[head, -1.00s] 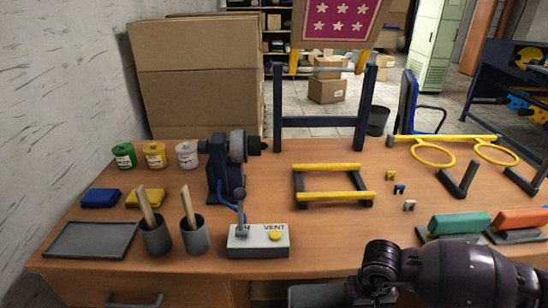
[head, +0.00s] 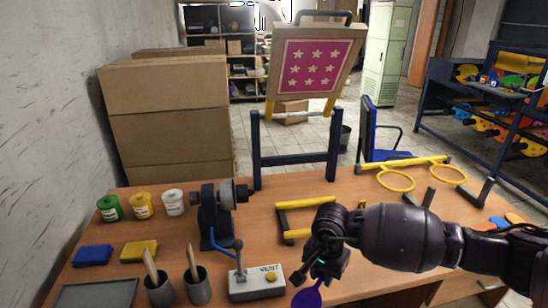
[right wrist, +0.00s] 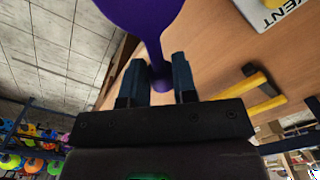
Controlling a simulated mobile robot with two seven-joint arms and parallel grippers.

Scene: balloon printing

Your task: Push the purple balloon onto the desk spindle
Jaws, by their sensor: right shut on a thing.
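The purple balloon (head: 307,297) hangs at the bottom edge of the head view, partly cut off. It also shows at the top of the right wrist view (right wrist: 143,18), its narrow neck between the finger pads. My right gripper (head: 314,275) is shut on that neck (right wrist: 158,70), in front of the desk. The desk spindle (head: 241,192) is a dark stub on the right side of a grey-and-navy machine (head: 209,212), left of and behind my gripper, apart from the balloon. My left gripper is not in view.
The grey VENT box (head: 257,284) with a lever stands left of my gripper. Two tool cups (head: 196,287) are farther left. My right arm partly hides a yellow-railed frame (head: 290,203). A navy stand (head: 295,160) with a pink star screen (head: 310,66) rises behind.

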